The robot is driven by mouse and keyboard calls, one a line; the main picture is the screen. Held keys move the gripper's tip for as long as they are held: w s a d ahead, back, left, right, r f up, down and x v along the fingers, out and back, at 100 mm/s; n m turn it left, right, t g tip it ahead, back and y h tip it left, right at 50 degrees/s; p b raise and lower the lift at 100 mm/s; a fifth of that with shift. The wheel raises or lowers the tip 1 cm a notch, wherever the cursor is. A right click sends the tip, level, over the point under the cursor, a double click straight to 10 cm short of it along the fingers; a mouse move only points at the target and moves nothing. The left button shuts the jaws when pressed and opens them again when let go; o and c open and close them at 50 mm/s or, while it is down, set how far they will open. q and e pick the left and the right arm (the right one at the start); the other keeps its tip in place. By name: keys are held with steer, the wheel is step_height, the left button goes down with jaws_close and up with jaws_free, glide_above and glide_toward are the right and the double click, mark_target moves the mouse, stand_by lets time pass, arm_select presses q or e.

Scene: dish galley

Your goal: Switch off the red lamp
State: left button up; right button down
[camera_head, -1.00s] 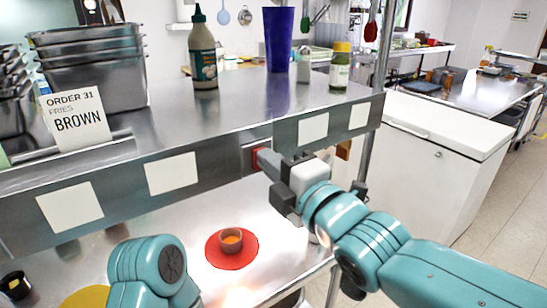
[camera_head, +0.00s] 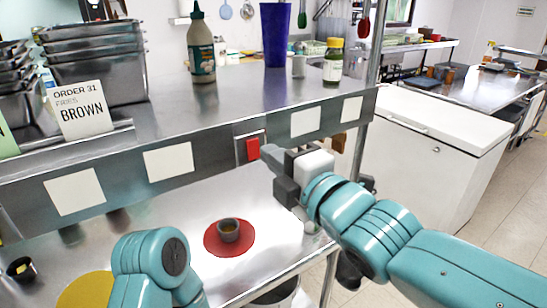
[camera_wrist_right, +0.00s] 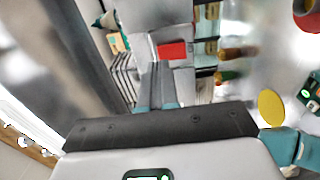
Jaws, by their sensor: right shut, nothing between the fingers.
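A red switch (camera_head: 252,147) sits in a grey plate on the front edge of the steel shelf. It also shows in the right wrist view (camera_wrist_right: 172,50), just beyond the fingers. My right gripper (camera_head: 268,153) is shut and empty, a little to the right of the switch and apart from it. Its closed fingers (camera_wrist_right: 158,86) point towards the switch plate in the wrist view. The lamp itself is not visible. Under the shelf, a dark cup (camera_head: 229,230) stands on a red round mat (camera_head: 213,247) with no warm glow on it. My left gripper is out of view.
Blank white cards (camera_head: 168,162) line the shelf edge. Steel pans (camera_head: 95,75), an order card (camera_head: 82,110), bottles (camera_head: 202,50) and a blue tumbler (camera_head: 276,35) stand on the shelf. A yellow mat (camera_head: 85,291) lies below left. A post (camera_head: 370,90) rises at right.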

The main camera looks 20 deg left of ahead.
steer(key=r+v, duration=0.1)
steer(key=v, duration=0.9)
steer(key=w+d+f+m+h, duration=0.4)
steer(key=w+f, duration=0.4)
steer(key=f, duration=0.5)
steer(key=w+d+f+m+g+h, duration=0.15)
steer(key=d+f, duration=0.25)
steer(key=f, duration=0.6)
steer(key=d+f+m+g+h, duration=0.1)
steer(key=d+f+m+h, duration=0.15)
steer(key=f, duration=0.75)
steer(key=s+d+f+m+g+h, duration=0.1)
steer(key=s+d+f+m+g, duration=0.25)
steer(key=f, duration=0.55)
steer(key=s+d+f+m+g, duration=0.1)
steer(key=s+d+f+m, duration=0.2)
steer(key=s+f+m, duration=0.45)
steer(key=s+d+f+m+g+h, duration=0.1)
steer(key=s+f+m+g, duration=0.2)
steer(key=s+f+m, duration=0.6)
steer(key=s+m, duration=0.2)
steer(key=s, duration=0.1)
steer(key=shift+s+d+f+m+g, duration=0.3)
steer(key=shift+s+d+f, duration=0.05)
steer(key=shift+f, duration=0.05)
